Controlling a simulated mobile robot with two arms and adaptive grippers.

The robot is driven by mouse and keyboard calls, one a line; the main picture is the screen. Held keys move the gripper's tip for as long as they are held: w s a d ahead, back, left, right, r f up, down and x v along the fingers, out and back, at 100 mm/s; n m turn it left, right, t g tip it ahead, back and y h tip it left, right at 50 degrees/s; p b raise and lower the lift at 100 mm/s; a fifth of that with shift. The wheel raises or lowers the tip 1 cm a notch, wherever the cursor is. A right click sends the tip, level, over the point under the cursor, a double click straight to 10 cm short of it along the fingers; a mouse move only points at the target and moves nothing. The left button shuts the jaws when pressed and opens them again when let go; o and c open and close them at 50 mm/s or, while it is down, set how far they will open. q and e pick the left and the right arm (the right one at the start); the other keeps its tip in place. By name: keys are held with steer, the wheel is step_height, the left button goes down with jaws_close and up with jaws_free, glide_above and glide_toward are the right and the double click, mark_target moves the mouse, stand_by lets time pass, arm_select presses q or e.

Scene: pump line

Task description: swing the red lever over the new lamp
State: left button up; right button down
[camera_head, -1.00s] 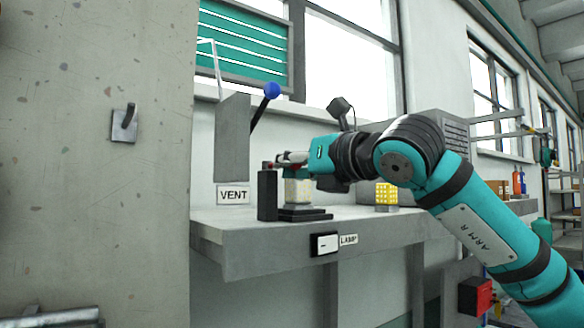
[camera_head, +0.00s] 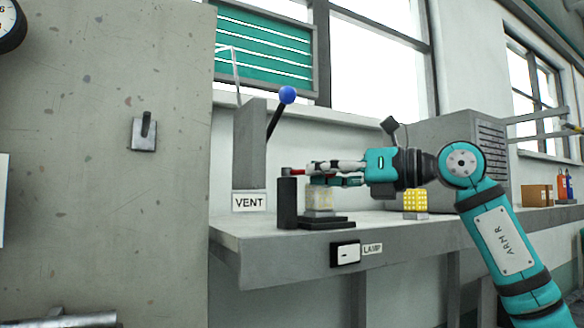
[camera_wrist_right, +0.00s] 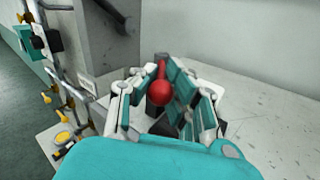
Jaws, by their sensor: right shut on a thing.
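The red lever (camera_head: 291,172) shows as a short red piece at the top of a black post, left of my right fingers in the head view. Its red ball knob (camera_wrist_right: 160,92) sits between the fingers in the right wrist view. My right gripper (camera_head: 318,172) is shut on the lever, reaching in level from the right. The lamp (camera_head: 320,198), a pale, unlit-looking block, stands upright on a black stepped base, directly below the fingers. The fingers hide part of the lever and the lamp's top. My left gripper is not in view.
A yellow gridded lamp (camera_head: 415,201) stands on the grey bench (camera_head: 275,240), right of the base. A blue-knobbed lever (camera_head: 287,95) rises behind the VENT sign (camera_head: 249,202). A switch (camera_head: 345,253) labelled LAMP is on the bench front. A concrete pillar (camera_head: 90,200) fills the left.

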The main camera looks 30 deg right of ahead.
steer(key=shift+w+d+f+g, duration=0.1)
steer(key=shift+w+f+g, duration=0.1)
steer(key=shift+g, duration=0.1)
steer(key=c, duration=1.5)
jaws_free()
steer(key=o, duration=0.4)
steer(key=shift+s+a, duration=0.1)
steer(key=shift+a, duration=0.15)
steer(key=shift+c, duration=0.2)
steer(key=shift+d, duration=0.15)
